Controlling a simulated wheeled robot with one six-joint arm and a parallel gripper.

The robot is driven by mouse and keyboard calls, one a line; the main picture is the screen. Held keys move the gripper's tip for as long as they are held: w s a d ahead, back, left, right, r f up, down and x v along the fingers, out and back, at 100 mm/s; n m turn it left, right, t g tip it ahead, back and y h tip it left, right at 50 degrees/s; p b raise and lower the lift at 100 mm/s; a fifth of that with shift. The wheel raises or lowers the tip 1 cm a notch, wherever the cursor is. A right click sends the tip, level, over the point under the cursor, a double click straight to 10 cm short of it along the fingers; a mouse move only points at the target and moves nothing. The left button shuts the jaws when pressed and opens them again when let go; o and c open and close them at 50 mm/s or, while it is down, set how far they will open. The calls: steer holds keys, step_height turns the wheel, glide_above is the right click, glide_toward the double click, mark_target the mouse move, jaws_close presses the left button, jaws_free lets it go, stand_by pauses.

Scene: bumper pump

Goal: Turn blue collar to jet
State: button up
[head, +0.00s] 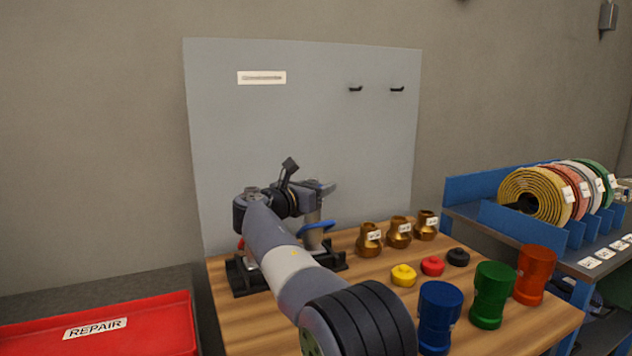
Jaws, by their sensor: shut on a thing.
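A grey upright nozzle-like piece (312,239) stands in a black stand (333,262) at the back left of the wooden table. A curved blue part (318,226) sticks out of its side, low down; I cannot tell if this is the blue collar. My gripper (318,191) is at the top of the upright piece and is shut on it. My forearm and wrist hide much of the stand and the far side of the piece. A separate blue cylinder (440,310) stands at the table's front.
A green cylinder (491,296) and an orange-red cylinder (535,275) stand right of the blue one. Yellow (403,275), red (432,266) and black (458,257) caps lie behind. Several brass fittings (369,240) stand further back. A red REPAIR bin (150,325) is left; a hose rack (470,205) is right.

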steer(key=shift+f, duration=0.1)
steer(key=o, duration=1)
step_height(320, 180, up, 10)
steer(key=p, duration=0.4)
steer(key=shift+p, duration=0.35)
